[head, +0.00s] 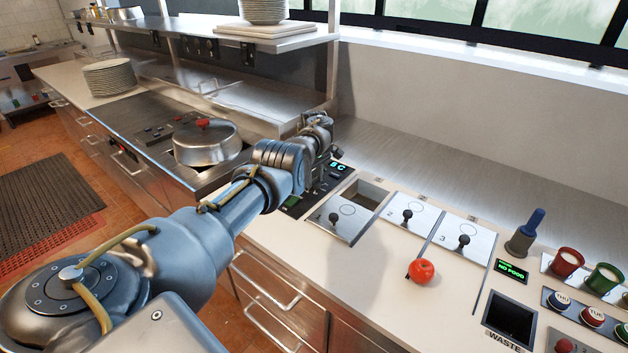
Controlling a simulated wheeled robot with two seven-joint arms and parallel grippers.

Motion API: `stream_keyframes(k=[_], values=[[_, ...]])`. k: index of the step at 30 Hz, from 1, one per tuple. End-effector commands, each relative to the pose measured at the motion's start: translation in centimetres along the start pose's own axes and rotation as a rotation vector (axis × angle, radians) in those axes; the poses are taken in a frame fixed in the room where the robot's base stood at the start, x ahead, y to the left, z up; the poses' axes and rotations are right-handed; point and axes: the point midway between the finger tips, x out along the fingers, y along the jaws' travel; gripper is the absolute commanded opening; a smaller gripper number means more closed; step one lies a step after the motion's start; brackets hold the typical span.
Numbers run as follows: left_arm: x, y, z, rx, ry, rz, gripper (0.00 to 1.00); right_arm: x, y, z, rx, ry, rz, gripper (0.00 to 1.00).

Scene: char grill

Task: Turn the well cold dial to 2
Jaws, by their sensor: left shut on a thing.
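My left arm reaches from the lower left to a black control panel (340,178) with a lit display reading what looks like 8 C. My left gripper (322,165) is at this panel, shut on the well cold dial. The dial is hidden behind the gripper and wrist, so I cannot read its setting. My right gripper is not in view.
Right of the panel are numbered wells with steel lids (407,216); the first lid is slid partly off its opening. A lidded pot (207,143) stands at left. A waste opening (511,320) is at lower right.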

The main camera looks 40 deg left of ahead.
Motion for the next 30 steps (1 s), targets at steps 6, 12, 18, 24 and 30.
stream_keyframes(k=[6,12,18,24,30], values=[[0.01,0.02,-0.04,-0.071,0.001,0.001,0.14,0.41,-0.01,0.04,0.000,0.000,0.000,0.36],[-0.04,0.03,-0.04,-0.096,0.001,0.001,0.14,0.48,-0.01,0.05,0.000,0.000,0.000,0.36],[-0.06,0.02,-0.04,-0.099,0.001,0.001,0.14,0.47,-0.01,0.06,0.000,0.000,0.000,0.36],[-0.06,0.02,-0.04,-0.099,0.001,0.001,0.41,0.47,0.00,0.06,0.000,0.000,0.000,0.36],[-0.04,0.01,-0.03,-0.098,0.001,0.001,0.59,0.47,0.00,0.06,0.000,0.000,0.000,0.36]])
